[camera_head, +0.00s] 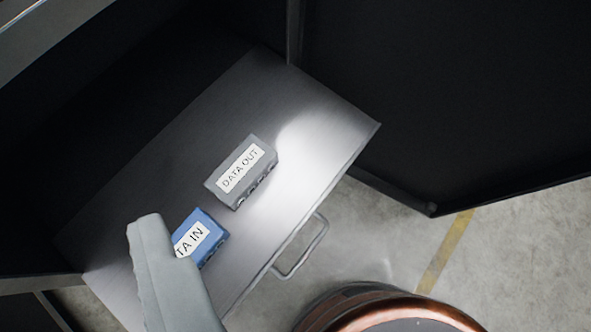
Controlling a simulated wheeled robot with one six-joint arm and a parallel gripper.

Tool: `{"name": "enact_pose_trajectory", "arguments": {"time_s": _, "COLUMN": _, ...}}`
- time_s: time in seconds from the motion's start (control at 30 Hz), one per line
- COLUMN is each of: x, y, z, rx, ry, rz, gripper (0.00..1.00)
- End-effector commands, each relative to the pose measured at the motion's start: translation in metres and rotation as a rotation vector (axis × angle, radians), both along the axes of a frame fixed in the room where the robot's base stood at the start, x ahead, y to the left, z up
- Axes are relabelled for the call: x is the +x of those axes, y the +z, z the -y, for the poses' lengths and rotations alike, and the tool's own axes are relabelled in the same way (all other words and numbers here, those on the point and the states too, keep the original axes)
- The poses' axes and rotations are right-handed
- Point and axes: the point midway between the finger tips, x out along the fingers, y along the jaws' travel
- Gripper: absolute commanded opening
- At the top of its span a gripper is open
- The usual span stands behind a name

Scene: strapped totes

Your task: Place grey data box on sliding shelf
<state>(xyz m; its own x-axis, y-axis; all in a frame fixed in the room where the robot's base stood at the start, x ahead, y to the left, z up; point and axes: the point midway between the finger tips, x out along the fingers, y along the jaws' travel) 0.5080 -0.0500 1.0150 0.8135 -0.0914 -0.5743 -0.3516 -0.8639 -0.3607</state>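The grey data box (240,172), with a white label reading "DATA OUT", lies on the metal sliding shelf (322,130). The shelf is pulled out of a dark cabinet and has a wire handle on its front edge. Part of my gripper (172,272) shows at the lower left as a pale grey, long shape. It is apart from the grey box in the picture and overlaps the blue box. Only one side of the gripper is clear, so its opening does not show. Nothing is seen touching the grey box except the shelf.
A blue box (206,231), its label partly hidden and ending in "TA IN", lies on the shelf beside the grey box. Dark cabinet walls (450,90) stand at the back and right. Concrete floor with a yellow line (445,252) is below. The shelf's right part is clear.

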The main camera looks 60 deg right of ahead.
Motion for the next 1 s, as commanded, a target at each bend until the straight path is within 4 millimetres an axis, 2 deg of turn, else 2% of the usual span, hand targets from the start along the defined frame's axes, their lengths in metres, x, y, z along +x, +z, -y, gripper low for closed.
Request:
{"name": "enact_pose_trajectory", "arguments": {"time_s": 0.03, "x": -0.012, "y": 0.012, "z": -0.006, "rx": -0.034, "ry": 0.030, "rz": 0.047, "gripper": 0.78}}
{"name": "enact_pose_trajectory", "arguments": {"time_s": 0.3, "x": -0.072, "y": 0.064, "z": -0.032, "rx": -0.251, "ry": 0.174, "rz": 0.296, "gripper": 0.78}}
{"name": "enact_pose_trajectory", "arguments": {"time_s": 0.5, "x": -0.114, "y": 0.091, "z": -0.045, "rx": -0.392, "ry": 0.235, "rz": 0.450, "gripper": 0.78}}
{"name": "enact_pose_trajectory", "arguments": {"time_s": 0.7, "x": -0.135, "y": 0.103, "z": -0.050, "rx": -0.461, "ry": 0.255, "rz": 0.523, "gripper": 0.78}}
{"name": "enact_pose_trajectory", "arguments": {"time_s": 1.0, "x": -0.137, "y": 0.104, "z": -0.050, "rx": -0.470, "ry": 0.258, "rz": 0.530, "gripper": 0.78}}
